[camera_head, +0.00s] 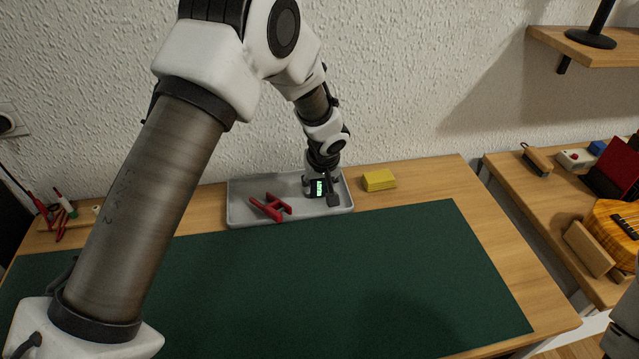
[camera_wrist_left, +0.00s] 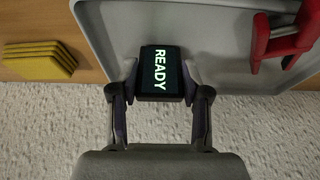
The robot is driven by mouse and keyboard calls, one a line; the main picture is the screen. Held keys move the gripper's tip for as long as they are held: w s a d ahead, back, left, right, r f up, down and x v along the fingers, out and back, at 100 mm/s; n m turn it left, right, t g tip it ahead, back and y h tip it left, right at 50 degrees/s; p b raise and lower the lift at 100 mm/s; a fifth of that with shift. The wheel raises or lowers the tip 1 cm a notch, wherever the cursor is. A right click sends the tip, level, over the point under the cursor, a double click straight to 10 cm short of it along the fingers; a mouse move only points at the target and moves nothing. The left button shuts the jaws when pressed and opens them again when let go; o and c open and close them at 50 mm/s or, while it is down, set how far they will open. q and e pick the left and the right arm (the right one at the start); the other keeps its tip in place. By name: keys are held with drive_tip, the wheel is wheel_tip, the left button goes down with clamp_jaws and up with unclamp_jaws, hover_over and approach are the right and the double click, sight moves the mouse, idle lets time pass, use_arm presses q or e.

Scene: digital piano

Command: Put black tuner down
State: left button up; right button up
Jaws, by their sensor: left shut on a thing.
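The black tuner (camera_head: 319,187) has a lit screen and sits between the fingers of my left gripper (camera_head: 320,193), over the right part of the grey tray (camera_head: 237,213). In the left wrist view the tuner (camera_wrist_left: 160,73) shows the word READY, and my left gripper (camera_wrist_left: 160,82) is shut on its two sides. Whether the tuner touches the tray floor I cannot tell. My right gripper is not in view; a piece of my right arm shows at the right edge of the head view.
A red clamp-like tool (camera_head: 270,207) lies in the tray's left part. A yellow block (camera_head: 378,180) sits just right of the tray. A green mat (camera_head: 340,275) covers the table's front and is clear. A side table at right holds a ukulele (camera_head: 612,228).

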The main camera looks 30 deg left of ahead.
use_arm(q)
drive_tip(key=shift+f, duration=0.2)
drive_tip(key=o, duration=1.2)
drive_tip(key=shift+r, duration=0.1)
drive_tip(key=shift+c, duration=0.2)
drive_tip(key=shift+r+p, duration=0.35)
drive_tip(key=shift+p, duration=0.05)
drive_tip(key=shift+r, duration=0.4)
drive_tip(key=p+v, duration=0.1)
drive_tip(key=v, duration=1)
drive_tip(key=shift+s+r, duration=0.1)
drive_tip(key=shift+s, duration=0.05)
